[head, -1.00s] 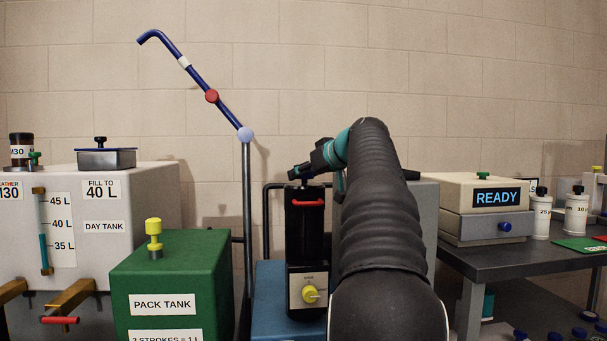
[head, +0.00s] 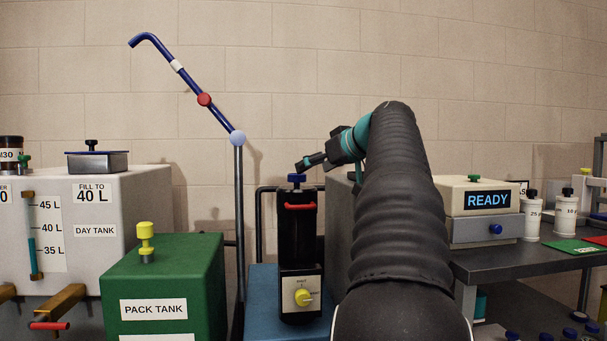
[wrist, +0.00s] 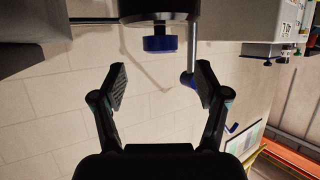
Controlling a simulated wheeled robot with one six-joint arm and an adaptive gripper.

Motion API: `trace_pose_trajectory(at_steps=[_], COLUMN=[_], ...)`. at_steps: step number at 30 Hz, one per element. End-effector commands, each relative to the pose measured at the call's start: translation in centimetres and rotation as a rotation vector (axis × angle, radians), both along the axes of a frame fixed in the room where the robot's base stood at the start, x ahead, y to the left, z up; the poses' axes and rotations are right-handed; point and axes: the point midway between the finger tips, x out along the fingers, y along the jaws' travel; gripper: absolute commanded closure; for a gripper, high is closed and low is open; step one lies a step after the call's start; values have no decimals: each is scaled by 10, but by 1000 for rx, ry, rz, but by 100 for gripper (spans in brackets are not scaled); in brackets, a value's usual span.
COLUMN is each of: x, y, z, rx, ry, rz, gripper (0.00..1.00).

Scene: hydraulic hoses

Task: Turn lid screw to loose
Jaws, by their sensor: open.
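A blue lid screw (head: 297,179) sits on top of the tall black canister (head: 297,240), which has a red handle and a yellow dial. The lid screw also shows in the wrist view (wrist: 160,43), where the picture is upside down and it hangs from the black canister. My gripper (head: 305,164) is just above and slightly right of the screw in the head view. In the wrist view my gripper (wrist: 160,85) has its fingers spread and empty, and the screw lies beyond the fingertips, apart from them.
A dark pipe frame (head: 262,215) stands behind the canister. The green pack tank (head: 180,275) is to the left, with a blue pump lever (head: 180,70) rising behind. A bench (head: 510,265) with a READY-labelled box (head: 460,200) is at right. Open air lies above the canister.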

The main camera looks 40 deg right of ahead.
Motion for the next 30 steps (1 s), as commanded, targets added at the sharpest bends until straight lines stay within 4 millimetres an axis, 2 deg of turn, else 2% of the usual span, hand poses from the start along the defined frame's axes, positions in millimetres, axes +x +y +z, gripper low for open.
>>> trace_pose_trajectory(at_steps=[3,9,30], x=[-18,-34,-35], y=[-1,0,4], z=[8,14,13], rx=[-1,0,4], ry=[-1,0,5], rz=[-3,0,3], gripper=[26,26,26])
